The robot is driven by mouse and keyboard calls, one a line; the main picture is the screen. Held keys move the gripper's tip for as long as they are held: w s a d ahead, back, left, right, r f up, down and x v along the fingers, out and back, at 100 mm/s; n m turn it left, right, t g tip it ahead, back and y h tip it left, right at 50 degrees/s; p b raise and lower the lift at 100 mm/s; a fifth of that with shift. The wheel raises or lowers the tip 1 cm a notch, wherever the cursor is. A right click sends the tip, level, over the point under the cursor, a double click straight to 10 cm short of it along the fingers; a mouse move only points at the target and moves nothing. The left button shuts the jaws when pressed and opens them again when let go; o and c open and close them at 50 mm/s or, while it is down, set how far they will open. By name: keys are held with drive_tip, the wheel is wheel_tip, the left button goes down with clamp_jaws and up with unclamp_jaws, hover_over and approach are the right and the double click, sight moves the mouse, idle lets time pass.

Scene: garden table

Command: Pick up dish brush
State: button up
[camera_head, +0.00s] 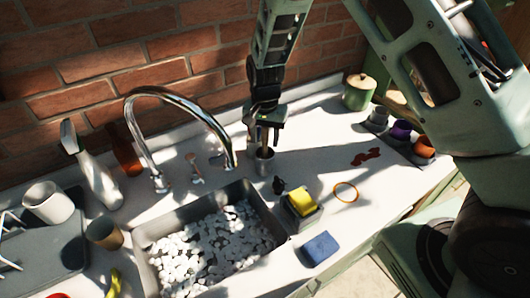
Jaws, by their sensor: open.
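My gripper (265,126) points down over the counter behind the sink's right back corner, with its jaws open. A small metal cup (264,162) stands directly below it. A thin brownish upright shape (265,138) shows between the gripper and the cup. It may be the handle of the dish brush standing in the cup, but it is too small and shaded to be sure. I cannot tell whether the fingers touch it. No brush head can be made out.
A curved faucet (195,105) rises left of my gripper, above a sink (150,232) filled with white pebbles. A yellow sponge (302,202) in a holder, a blue sponge (320,248) and an orange ring (346,191) lie to the right. A green lidded jar (358,94) stands by the brick wall.

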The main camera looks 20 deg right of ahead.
clamp_jaws()
drive_tip(key=shift+r, duration=0.1)
